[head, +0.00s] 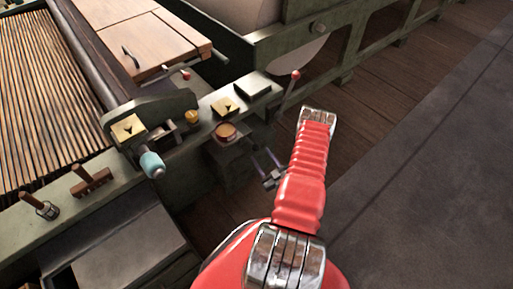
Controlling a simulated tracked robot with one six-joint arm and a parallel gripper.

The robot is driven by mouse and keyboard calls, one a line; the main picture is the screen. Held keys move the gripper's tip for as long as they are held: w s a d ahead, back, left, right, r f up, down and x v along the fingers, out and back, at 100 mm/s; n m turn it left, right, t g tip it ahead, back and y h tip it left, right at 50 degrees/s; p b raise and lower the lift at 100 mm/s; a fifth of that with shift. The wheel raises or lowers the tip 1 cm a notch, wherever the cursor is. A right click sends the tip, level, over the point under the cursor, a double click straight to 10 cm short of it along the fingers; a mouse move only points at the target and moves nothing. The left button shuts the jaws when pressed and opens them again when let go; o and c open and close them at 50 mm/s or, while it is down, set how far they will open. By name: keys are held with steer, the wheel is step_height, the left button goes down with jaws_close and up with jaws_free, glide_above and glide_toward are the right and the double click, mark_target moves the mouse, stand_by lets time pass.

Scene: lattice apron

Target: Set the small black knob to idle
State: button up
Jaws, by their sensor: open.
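Two square brass plates each carry a small dark pointer-like knob in the head view. One dark knob (127,128) is on the left plate, on the bracket above the light-blue handle. The other dark knob (227,106) is on the right plate, on the green rail. I cannot tell which is the task's knob, and no idle marking is legible. My gripper (262,157) shows as two thin, parted fingers left of my red arm. It is open and empty, below and right of the right plate, apart from both knobs.
The light-blue handle (152,164), a yellow knob (192,117) and an orange-brown round cap (226,131) crowd the rail. A red-tipped lever (294,76) rises beyond my gripper. Wooden-handled parts (90,180) stand at left. Grey floor (420,190) at right is clear.

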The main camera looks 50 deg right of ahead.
mark_target(256, 148)
steer(key=x, duration=0.6)
steer(key=shift+w, duration=0.25)
jaws_close()
stand_by(0.4)
